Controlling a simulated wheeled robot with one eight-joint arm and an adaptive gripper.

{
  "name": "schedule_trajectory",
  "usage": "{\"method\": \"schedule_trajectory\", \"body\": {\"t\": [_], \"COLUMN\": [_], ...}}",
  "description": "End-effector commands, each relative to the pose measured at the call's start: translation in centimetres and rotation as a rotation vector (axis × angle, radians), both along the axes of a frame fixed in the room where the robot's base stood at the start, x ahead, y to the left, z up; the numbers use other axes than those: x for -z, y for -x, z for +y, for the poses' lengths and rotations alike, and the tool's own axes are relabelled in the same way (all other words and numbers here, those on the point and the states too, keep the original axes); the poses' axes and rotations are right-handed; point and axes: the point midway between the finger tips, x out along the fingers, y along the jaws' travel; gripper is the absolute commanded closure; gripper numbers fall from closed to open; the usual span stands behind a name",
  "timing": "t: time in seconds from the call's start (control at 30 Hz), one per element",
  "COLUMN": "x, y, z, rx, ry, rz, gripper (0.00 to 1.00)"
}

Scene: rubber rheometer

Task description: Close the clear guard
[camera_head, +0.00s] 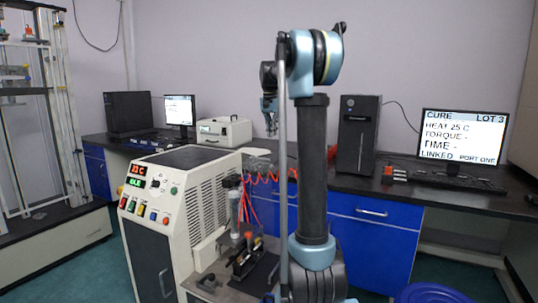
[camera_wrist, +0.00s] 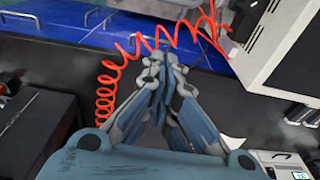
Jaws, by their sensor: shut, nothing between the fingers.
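The rheometer (camera_head: 185,215) is a white cabinet with a "23 C" and an "IDLE" display, left of my arm in the head view. A pale, see-through shape (camera_head: 257,158) stands beside its top right edge; it may be the clear guard, but its outline is too faint to tell how it stands. My gripper (camera_head: 271,132) is shut and empty, pointing down above and beyond that shape in the picture. In the wrist view my gripper (camera_wrist: 160,72) shows its fingertips together, with nothing between them. No guard can be made out for certain there.
Red coiled hoses (camera_head: 270,178) hang right of the cabinet; one coil (camera_wrist: 108,85) passes close by my fingers in the wrist view. A monitor (camera_head: 464,137), a black computer tower (camera_head: 359,135) and a white box (camera_head: 224,131) stand on the dark bench behind.

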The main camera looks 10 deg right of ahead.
Motion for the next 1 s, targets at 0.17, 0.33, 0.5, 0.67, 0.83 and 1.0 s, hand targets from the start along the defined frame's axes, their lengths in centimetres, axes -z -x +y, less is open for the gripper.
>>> {"method": "schedule_trajectory", "body": {"t": [0.17, 0.33, 0.5, 0.67, 0.83, 1.0], "x": [1.5, 4.3, 7.3, 10.0, 10.7, 11.1], "y": [-0.2, -0.5, -0.8, -1.0, 0.9, 1.8], "z": [-0.1, -0.3, -0.5, -0.7, 0.7, 1.4], "rx": [0.002, 0.002, 0.002, 0.002, 0.000, 0.001], "ry": [0.000, 0.000, 0.000, 0.000, 0.000, 0.000], "rz": [0.000, 0.000, 0.000, 0.000, 0.000, 0.000], "gripper": [1.00, 1.00, 1.00, 1.00, 1.00, 1.00]}}
